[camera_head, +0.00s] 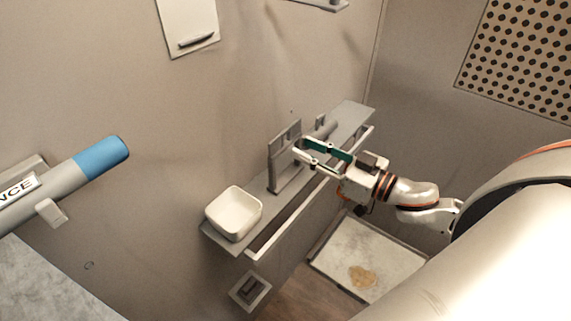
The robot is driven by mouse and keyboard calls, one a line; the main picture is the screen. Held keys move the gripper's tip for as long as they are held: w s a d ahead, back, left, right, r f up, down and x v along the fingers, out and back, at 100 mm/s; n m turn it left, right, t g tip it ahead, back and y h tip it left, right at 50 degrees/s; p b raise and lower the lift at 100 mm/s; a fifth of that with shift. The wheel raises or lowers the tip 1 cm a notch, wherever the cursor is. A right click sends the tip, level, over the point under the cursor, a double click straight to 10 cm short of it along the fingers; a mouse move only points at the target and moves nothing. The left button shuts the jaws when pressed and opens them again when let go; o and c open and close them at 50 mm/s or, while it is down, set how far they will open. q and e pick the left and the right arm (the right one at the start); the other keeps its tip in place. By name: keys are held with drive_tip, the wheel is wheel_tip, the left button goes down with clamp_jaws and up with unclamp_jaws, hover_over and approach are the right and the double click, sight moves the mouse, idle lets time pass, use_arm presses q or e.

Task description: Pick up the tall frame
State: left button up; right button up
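The tall frame appears to be the grey upright piece (280,165) with a notched top, standing on the narrow wall shelf. My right gripper (300,149) reaches in from the right, with its fingertips close to the frame's right edge. Its two fingers are apart, and a green pad shows on the upper one. I cannot tell whether the fingertips touch the frame or overlap it. My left gripper is not in view.
A white square bowl (234,213) sits on the shelf's near end. A grey rounded piece (326,127) stands behind the frame. A rail (290,218) runs along the shelf's front edge. A blue-ended cylinder (101,155) is at the left. A pale floor tray (378,248) lies below.

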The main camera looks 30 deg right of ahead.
sight(300, 147)
drive_tip(key=shift+x, duration=1.7)
clamp_jaws()
